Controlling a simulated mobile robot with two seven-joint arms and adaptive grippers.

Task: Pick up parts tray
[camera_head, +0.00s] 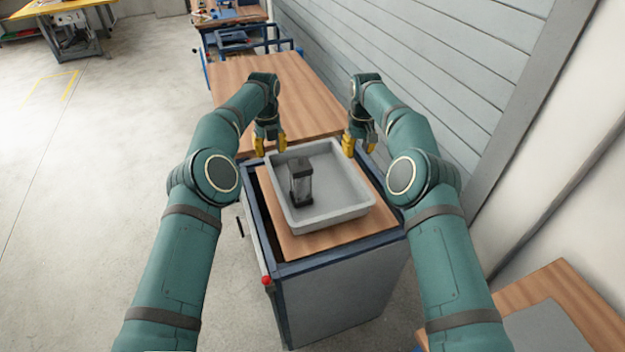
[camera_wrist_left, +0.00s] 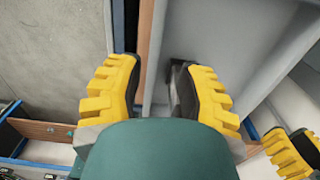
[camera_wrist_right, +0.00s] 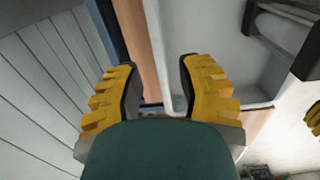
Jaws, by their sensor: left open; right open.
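The parts tray is a shallow light-grey tray (camera_head: 342,180) lying flat on the wooden top of a cabinet in the head view. A dark block-like part with a lighter middle (camera_head: 301,182) stands inside it, left of centre. My left gripper (camera_head: 270,143) is open at the tray's far left corner. In the left wrist view its yellow fingers (camera_wrist_left: 160,88) are apart, with the tray wall (camera_wrist_left: 158,50) between and beyond them. My right gripper (camera_head: 358,145) is open at the far right corner. In the right wrist view its fingers (camera_wrist_right: 157,85) flank the tray's edge (camera_wrist_right: 166,50). Contact cannot be told.
The cabinet (camera_head: 335,305) has a blue frame and a red knob (camera_head: 266,281) at its left. A bare wooden bench top (camera_head: 270,85) lies beyond. A grey panelled wall (camera_head: 420,70) runs along the right. Another wooden table (camera_head: 575,295) is at lower right. The left floor is open.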

